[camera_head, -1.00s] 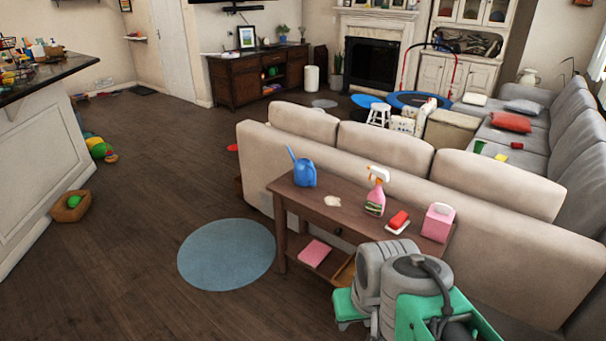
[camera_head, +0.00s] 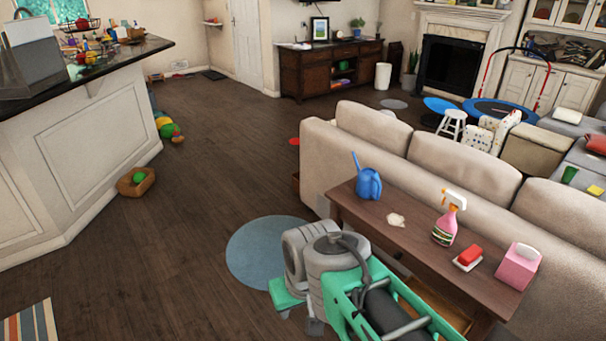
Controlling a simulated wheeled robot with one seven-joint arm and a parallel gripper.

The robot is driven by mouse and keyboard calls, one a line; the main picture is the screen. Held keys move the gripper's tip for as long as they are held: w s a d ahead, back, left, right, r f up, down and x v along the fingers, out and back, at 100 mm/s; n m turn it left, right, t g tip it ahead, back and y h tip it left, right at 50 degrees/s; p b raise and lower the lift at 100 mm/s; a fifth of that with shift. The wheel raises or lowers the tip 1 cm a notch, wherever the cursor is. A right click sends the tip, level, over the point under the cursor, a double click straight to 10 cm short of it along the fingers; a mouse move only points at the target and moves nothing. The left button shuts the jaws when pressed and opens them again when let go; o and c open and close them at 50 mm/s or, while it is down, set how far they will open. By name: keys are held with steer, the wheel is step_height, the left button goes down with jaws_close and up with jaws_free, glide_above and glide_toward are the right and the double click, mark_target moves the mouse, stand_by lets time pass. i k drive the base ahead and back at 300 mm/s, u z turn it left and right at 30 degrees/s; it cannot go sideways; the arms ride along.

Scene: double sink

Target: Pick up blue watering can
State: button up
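The blue watering can (camera_head: 369,184) stands upright on the left end of a dark wooden console table (camera_head: 428,240), behind the sofa. Its thin spout points up and to the left. Nothing covers it. My grey and green arm is folded at the bottom middle, in front of the table and apart from the can. The fingers of my gripper cannot be made out.
A pink spray bottle (camera_head: 447,220), a red sponge on a white dish (camera_head: 468,258) and a pink tissue box (camera_head: 518,266) stand right of the can. The beige sofa (camera_head: 420,145) backs the table. Floor to the left is open, with a round blue rug (camera_head: 262,250).

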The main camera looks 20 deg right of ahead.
mark_target(369, 186)
steer(key=u, duration=0.45)
steer(key=i, duration=2.3)
steer(key=z, duration=1.25)
steer(key=i, duration=0.75)
steer(key=z, duration=0.65)
